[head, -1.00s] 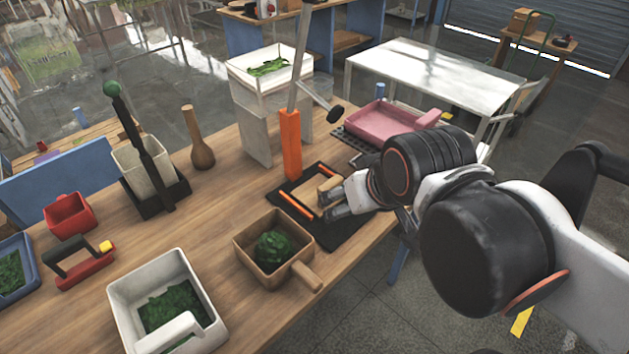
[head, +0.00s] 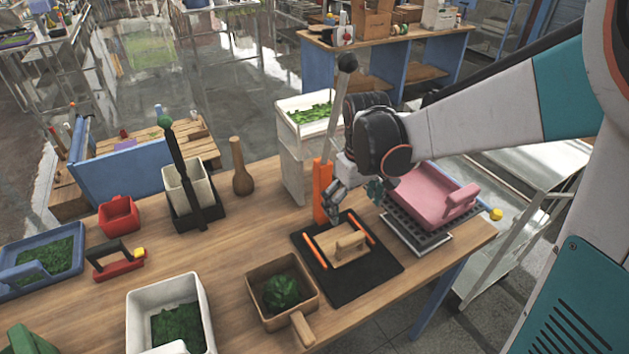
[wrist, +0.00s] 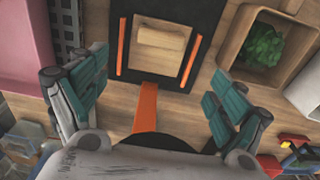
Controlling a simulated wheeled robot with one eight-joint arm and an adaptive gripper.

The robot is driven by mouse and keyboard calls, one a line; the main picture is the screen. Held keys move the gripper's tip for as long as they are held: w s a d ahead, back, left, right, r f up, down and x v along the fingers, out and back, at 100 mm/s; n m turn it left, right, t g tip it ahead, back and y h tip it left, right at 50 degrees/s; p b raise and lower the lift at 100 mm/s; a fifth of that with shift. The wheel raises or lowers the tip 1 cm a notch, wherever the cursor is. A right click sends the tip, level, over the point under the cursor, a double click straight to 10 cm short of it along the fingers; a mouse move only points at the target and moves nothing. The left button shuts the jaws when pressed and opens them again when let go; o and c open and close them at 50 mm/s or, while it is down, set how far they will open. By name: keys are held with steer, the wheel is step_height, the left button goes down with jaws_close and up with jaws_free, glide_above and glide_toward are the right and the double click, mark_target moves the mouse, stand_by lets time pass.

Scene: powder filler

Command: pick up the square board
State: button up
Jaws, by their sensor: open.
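The square board (head: 328,252) is light wood with a raised wooden handle (head: 350,243). It lies flat on a black mat (head: 375,268) between two orange strips. The board also shows at the top of the wrist view (wrist: 158,62), uncovered. My gripper (head: 356,196) is open and empty, above and behind the board near the orange post (head: 322,190). In the wrist view its teal-padded fingers (wrist: 155,92) are spread wide, with the board beyond them and the orange post's base between them. Nothing touches the board's handle.
A pink tray (head: 425,195) on a dark grid stands right of the mat. A wooden box with greens (head: 262,270) is in front-left. A white bin on a stand (head: 292,165) and a tilted metal lever (head: 341,100) are behind.

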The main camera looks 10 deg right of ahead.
mark_target(349, 235)
steer(key=f+b, duration=0.1)
steer(key=f, duration=0.3)
steer(key=f+b, duration=0.1)
steer(key=f, duration=0.3)
steer(key=f+b, duration=0.1)
steer(key=f, duration=0.4)
steer(key=shift+w, duration=0.25)
steer(key=c, duration=1.2)
